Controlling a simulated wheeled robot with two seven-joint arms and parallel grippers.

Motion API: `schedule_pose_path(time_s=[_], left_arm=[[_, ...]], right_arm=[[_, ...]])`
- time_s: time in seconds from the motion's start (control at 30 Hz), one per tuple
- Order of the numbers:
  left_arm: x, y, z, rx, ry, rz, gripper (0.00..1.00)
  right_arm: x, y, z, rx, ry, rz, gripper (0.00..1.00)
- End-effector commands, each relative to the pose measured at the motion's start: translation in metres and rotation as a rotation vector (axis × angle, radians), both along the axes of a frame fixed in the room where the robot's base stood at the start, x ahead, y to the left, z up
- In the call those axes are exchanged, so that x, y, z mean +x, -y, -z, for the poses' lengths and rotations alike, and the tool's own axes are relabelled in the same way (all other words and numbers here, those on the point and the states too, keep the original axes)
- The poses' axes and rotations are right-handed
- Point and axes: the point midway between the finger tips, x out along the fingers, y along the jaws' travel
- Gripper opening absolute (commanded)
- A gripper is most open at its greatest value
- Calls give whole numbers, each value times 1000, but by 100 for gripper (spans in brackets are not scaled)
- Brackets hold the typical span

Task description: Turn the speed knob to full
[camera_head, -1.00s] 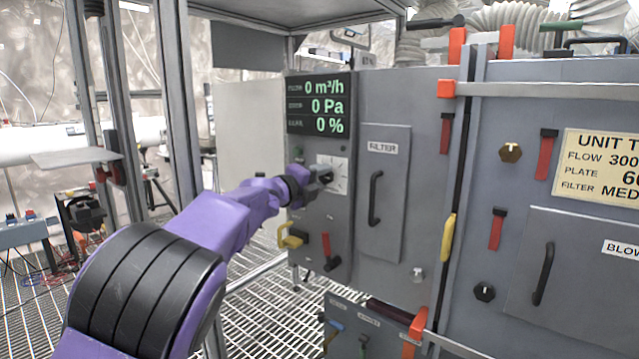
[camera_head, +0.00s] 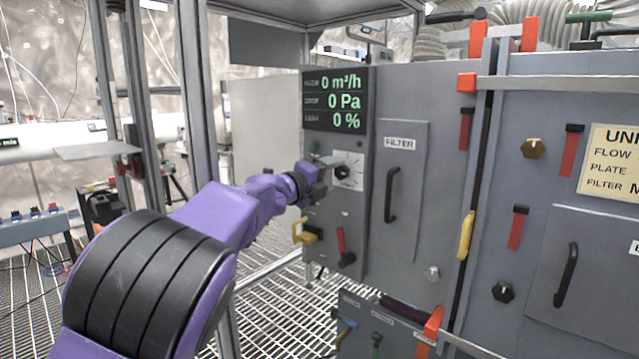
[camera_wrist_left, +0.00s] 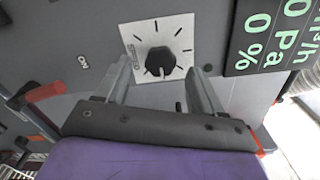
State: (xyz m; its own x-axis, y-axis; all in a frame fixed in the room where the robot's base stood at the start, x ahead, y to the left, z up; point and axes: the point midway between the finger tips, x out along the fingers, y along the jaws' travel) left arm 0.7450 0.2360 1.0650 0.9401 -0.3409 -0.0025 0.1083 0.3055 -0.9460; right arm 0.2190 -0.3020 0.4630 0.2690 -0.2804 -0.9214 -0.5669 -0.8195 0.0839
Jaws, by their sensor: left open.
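The speed knob is a black round knob (camera_wrist_left: 160,61) on a white square dial plate (camera_wrist_left: 150,30) with black tick marks and the word SPEED, on the grey cabinet face. In the head view the knob (camera_head: 342,172) sits below the display. My left gripper (camera_head: 322,178) is at the panel just left of the knob. In the left wrist view the open jaws (camera_wrist_left: 162,80) point at the dial, one finger on each side of the knob; I cannot tell whether they touch it. The display (camera_head: 335,101) reads 0 m³/h, 0 Pa and 0 %. My right gripper is out of view.
Below the dial are a yellow handle (camera_head: 305,232) and a red lever (camera_head: 341,242). The filter door (camera_head: 402,190) with its black handle is to the right.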

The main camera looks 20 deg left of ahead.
Motion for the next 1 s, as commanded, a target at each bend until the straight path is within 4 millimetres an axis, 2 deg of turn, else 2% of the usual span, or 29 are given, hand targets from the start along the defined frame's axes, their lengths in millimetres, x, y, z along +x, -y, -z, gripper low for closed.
schedule_pose_path(time_s=[0.03, 0.2, 0.37, 0.87, 0.97, 1.0], left_arm=[[-12, -4, 2, -1, 2, -2, 68], [-51, -18, 2, -1, 1, -1, 68], [-72, -25, 1, 1, 0, 0, 68], [-76, -26, 1, -3, -1, 1, 68], [-76, -26, -2, -97, -21, 3, 68], [-77, -30, -2, -237, -36, -8, 68]], right_arm=[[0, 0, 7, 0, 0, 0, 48], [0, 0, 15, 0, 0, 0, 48], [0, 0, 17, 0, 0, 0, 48], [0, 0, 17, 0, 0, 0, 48], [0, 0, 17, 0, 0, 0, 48], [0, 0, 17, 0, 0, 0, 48]])
